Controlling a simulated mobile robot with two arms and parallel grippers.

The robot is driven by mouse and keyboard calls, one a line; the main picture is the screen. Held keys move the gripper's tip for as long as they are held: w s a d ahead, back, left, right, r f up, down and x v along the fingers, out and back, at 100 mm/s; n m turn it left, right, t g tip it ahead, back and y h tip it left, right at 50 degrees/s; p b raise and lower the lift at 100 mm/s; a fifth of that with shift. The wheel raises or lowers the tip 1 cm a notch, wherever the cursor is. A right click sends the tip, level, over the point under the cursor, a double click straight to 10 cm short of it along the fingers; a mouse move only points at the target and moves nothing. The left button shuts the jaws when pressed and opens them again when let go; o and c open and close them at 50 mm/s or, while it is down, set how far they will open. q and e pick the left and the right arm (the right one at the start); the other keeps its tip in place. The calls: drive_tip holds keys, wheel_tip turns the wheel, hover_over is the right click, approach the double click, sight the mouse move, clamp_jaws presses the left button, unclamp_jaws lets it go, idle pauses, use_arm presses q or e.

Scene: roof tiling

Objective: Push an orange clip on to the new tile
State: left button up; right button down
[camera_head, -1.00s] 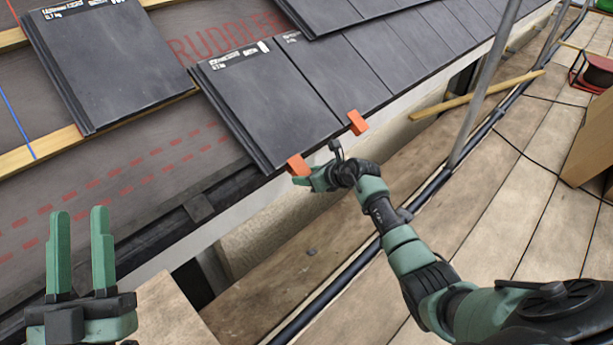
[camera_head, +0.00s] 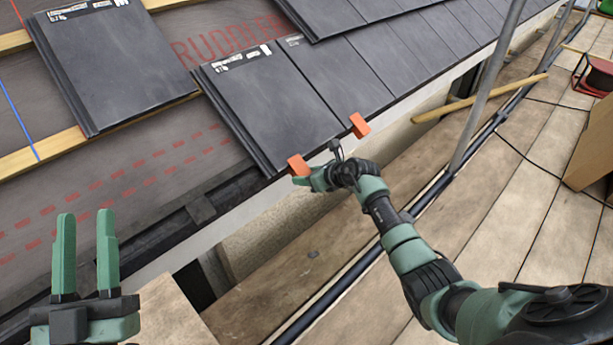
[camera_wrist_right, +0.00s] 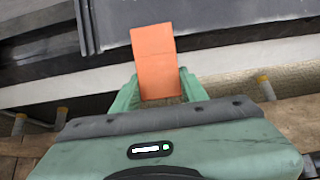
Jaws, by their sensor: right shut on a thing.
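The end tile of the lower row, a dark grey tile (camera_head: 273,103), lies at the eave with a white label at its top. My right gripper (camera_head: 303,177) is at its lower edge and is shut on an orange clip (camera_head: 298,165). In the right wrist view the clip (camera_wrist_right: 155,62) stands between the fingers of the gripper (camera_wrist_right: 160,90), its far end at the tile edge. Whether it is fully seated cannot be told. A second orange clip (camera_head: 359,125) sits on the eave edge further right. My left gripper (camera_head: 86,262) is open and empty at lower left.
A loose-looking stack of tiles (camera_head: 110,65) lies on the battens at upper left. A grey scaffold pole (camera_head: 487,85) stands right of my right arm. Wooden scaffold boards (camera_head: 500,215) run below the eave, with a red reel (camera_head: 594,73) at far right.

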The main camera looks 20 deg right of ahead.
drive_tip(key=shift+w+a+r, duration=0.25)
drive_tip(key=shift+w+r, duration=0.3)
drive_tip(key=shift+w, duration=0.1)
idle(0.6)
drive_tip(key=c, duration=0.7)
unclamp_jaws()
drive_tip(key=shift+f, duration=0.1)
drive_tip(key=shift+s, duration=0.1)
